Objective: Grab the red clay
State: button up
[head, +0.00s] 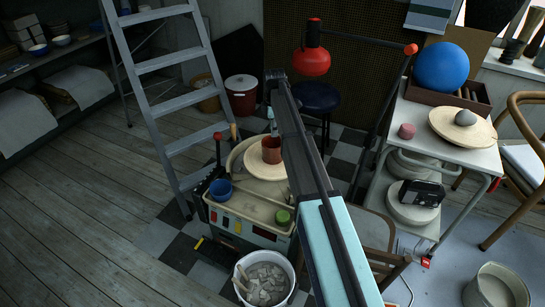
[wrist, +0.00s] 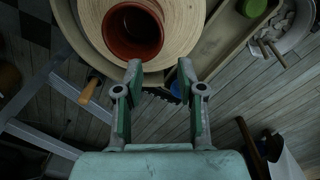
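A hollow red-brown clay cylinder (head: 271,150) stands upright on the round pale wheel disc (head: 243,160) in the head view. It also shows in the wrist view (wrist: 133,32) at the top, seen from above into its dark inside. My gripper (wrist: 159,74) is open and empty, its two fingers apart. In the wrist view the fingertips lie just below and right of the cylinder's rim, over the disc's edge. I see no contact. In the head view my arm hides part of the gripper. A smaller pinkish-red lump (head: 406,131) sits on the white table at right.
A bucket of pale lumps (head: 264,278) stands in front. A ladder (head: 170,100) is at left. The white table (head: 440,140) holds a blue ball (head: 442,67).

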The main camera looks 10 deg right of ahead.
aim_at(274, 161)
notch_tip(274, 161, down, 15)
jog(key=shift+w+r, duration=0.15)
grip_shut()
dwell(0.5)
